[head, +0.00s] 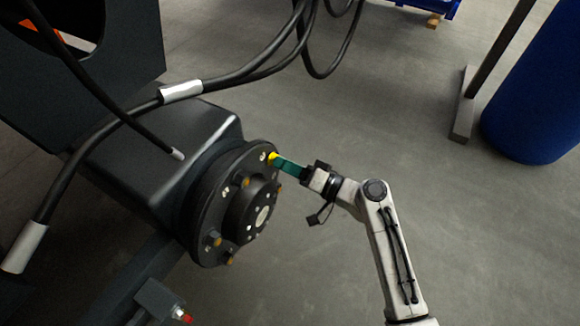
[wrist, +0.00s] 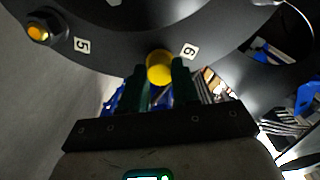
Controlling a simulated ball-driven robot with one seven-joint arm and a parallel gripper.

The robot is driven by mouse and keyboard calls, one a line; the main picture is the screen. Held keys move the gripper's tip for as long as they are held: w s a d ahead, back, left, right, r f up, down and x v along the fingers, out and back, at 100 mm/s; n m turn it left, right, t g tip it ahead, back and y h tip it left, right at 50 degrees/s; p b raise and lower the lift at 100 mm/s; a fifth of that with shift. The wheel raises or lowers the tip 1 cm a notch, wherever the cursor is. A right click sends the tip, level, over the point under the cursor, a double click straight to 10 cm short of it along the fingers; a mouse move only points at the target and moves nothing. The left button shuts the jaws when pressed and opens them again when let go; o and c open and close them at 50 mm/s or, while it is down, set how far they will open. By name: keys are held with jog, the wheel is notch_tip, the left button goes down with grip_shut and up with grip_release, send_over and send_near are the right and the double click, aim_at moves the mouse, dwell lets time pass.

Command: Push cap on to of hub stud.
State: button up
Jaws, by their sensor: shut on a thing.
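The yellow cap (head: 273,156) is at the upper right edge of the dark hub flange (head: 207,215). My gripper (head: 281,161), with green fingers, is shut on the cap from the right. In the wrist view the cap (wrist: 160,68) sits between the fingertips of my gripper (wrist: 160,84), in front of the flange (wrist: 125,42) beside the label 6 (wrist: 189,51). The stud behind the cap is hidden. I cannot tell whether the cap touches the stud. Another stud (wrist: 39,32) with an orange tip and a nut shows near label 5.
Thick black hoses (head: 240,75) hang above the hub. The dark axle housing (head: 165,150) is left of the flange. A blue barrel (head: 535,90) and a metal post (head: 490,60) stand at the upper right. The grey floor right of the hub is open.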

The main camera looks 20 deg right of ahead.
jog(key=shift+w+a, duration=0.15)
jog(key=shift+w, duration=0.05)
jog(key=o, duration=0.9)
jog(key=shift+s, duration=0.1)
jog(key=shift+v, duration=2.45)
jog(key=p+v, duration=0.1)
jog(key=v, duration=0.9)
jog(key=shift+s+d, duration=0.25)
jog(key=shift+s, duration=0.05)
